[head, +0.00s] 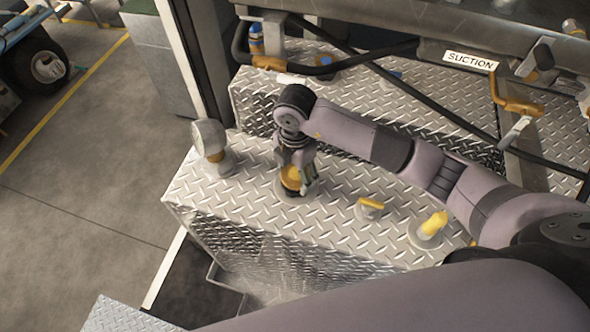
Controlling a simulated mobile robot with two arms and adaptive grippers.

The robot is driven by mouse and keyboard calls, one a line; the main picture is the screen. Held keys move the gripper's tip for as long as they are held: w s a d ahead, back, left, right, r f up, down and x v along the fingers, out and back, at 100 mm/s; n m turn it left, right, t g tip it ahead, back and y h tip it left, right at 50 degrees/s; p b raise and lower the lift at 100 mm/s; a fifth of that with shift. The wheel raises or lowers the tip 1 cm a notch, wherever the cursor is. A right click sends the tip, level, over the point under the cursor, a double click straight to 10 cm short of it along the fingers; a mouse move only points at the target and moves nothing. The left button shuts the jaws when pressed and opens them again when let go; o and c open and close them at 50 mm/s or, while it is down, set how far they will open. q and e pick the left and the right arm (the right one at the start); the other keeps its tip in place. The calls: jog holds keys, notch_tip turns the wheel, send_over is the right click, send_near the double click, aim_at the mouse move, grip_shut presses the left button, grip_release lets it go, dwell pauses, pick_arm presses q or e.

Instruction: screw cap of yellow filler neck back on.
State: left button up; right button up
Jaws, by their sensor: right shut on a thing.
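My right gripper (298,184) reaches down over the diamond-plate tank top and is shut on a yellow cap (291,177). The cap is directly above a dark round base (287,194) on the plate, which looks like the filler neck. The fingers hide much of the cap and neck, so I cannot tell whether the cap is seated or held just above. My left gripper is not in view.
A black hose (405,89) and a SUCTION label (470,60) are behind.

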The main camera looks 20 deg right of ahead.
jog(key=m+p, duration=0.1)
jog(key=m, duration=0.1)
jog(key=shift+r+m, duration=0.15)
jog(key=shift+m, duration=0.15)
jog(key=shift+w+m+p, duration=0.1)
jog(key=shift+m+p, duration=0.3)
jog(key=shift+m, duration=0.2)
jog(key=shift+f+m, duration=0.2)
jog(key=shift+m, duration=0.2)
jog(key=shift+r+m+p, duration=0.1)
jog(key=shift+m+p, duration=0.2)
jog(key=shift+m, duration=0.3)
jog(key=shift+m+p, duration=0.55)
jog(key=shift+m, duration=0.05)
jog(key=shift+w, duration=0.1)
